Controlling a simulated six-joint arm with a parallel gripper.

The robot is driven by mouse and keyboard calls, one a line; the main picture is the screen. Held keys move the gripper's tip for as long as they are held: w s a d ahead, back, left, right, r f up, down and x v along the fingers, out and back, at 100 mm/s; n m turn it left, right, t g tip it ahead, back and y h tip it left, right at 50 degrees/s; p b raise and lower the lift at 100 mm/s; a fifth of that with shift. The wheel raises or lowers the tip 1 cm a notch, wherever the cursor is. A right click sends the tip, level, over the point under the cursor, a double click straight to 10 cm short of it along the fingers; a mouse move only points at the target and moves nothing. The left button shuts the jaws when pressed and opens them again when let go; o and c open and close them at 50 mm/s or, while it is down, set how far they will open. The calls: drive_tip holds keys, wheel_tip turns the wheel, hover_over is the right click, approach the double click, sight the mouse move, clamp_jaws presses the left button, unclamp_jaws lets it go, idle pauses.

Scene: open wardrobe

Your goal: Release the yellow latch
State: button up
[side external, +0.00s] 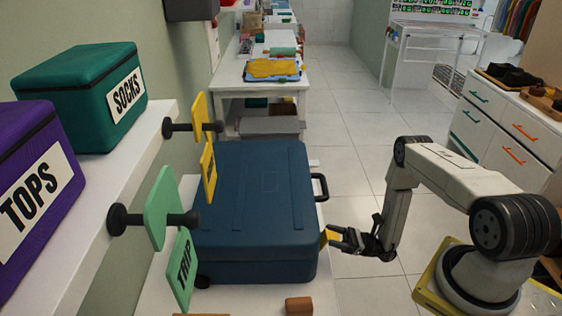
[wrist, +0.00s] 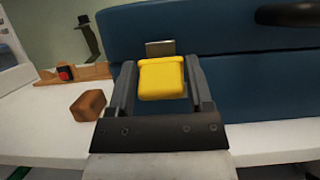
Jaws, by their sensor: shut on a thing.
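The yellow latch (wrist: 161,78) is on the front of a closed blue suitcase (side external: 255,205). In the wrist view it sits between the two fingers of my gripper (wrist: 162,92), which is shut on it. A small metal plate (wrist: 160,47) shows just above the latch on the suitcase (wrist: 240,85). In the side view the yellow latch (side external: 328,236) shows at the suitcase's right side, at the tips of my gripper (side external: 333,239). The suitcase's black handle (side external: 321,187) is behind my gripper in the side view.
A brown block (side external: 299,306) lies on the white surface near the suitcase. Yellow and green tags, one reading TRIP (side external: 181,270), hang at the left. Purple TOPS (side external: 38,200) and green SOCKS (side external: 82,97) boxes stand on the shelf. A white drawer unit (side external: 500,125) is at the right.

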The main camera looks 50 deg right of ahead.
drive_tip(key=o, duration=1.2)
drive_tip(key=shift+c, duration=0.2)
drive_tip(key=v, duration=0.7)
drive_tip(key=shift+s+d, duration=0.25)
drive_tip(key=shift+d, duration=0.05)
drive_tip(key=shift+f, duration=0.15)
